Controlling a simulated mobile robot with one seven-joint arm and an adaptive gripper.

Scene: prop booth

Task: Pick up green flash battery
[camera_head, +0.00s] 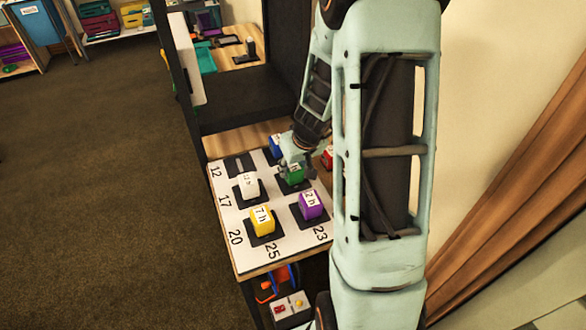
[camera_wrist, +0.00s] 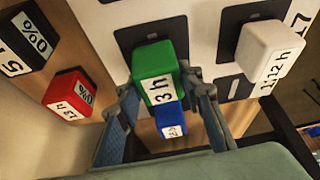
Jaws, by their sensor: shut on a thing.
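The green flash battery (camera_wrist: 152,62) is a block with a green body and a white label reading "3 h". In the wrist view it sits between the two fingers of my gripper (camera_wrist: 160,102), which are closed on its sides. In the head view the green battery (camera_head: 292,176) is partly hidden by my gripper (camera_head: 296,164), at the back middle of the white board. A dark pad lies by the battery; I cannot tell whether the battery still touches it.
On the white board (camera_head: 226,218) stand a white battery (camera_head: 247,186), a yellow battery (camera_head: 262,221) and a purple battery (camera_head: 310,204) close by. A blue battery (camera_wrist: 170,128) and a red battery (camera_wrist: 70,93) are also near. Carpet floor lies open at left.

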